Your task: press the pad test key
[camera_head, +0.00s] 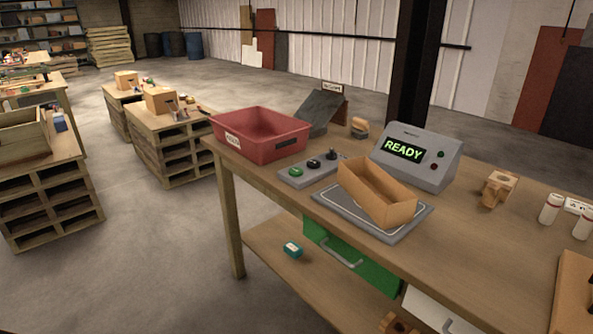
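A grey console (447,166) on the workbench shows READY in green on its screen (404,149). Two small round buttons, red and green, sit on its face. A grey flat pad (415,217) with a pale outline lies in front of it. An open tan box (388,212) rests on the pad and looks tilted. Left of the pad is a grey key strip (322,174) with a green key (296,171), a black key (313,163) and another dark key (331,154). I cannot read which is the pad test key. My gripper is not in view.
A red bin (279,156) stands left of the key strip, with a dark sloped chute (320,108) behind. A wooden block (497,189) and white cylinders (550,208) are on the right. A green drawer (351,255) is under the bench top (470,240).

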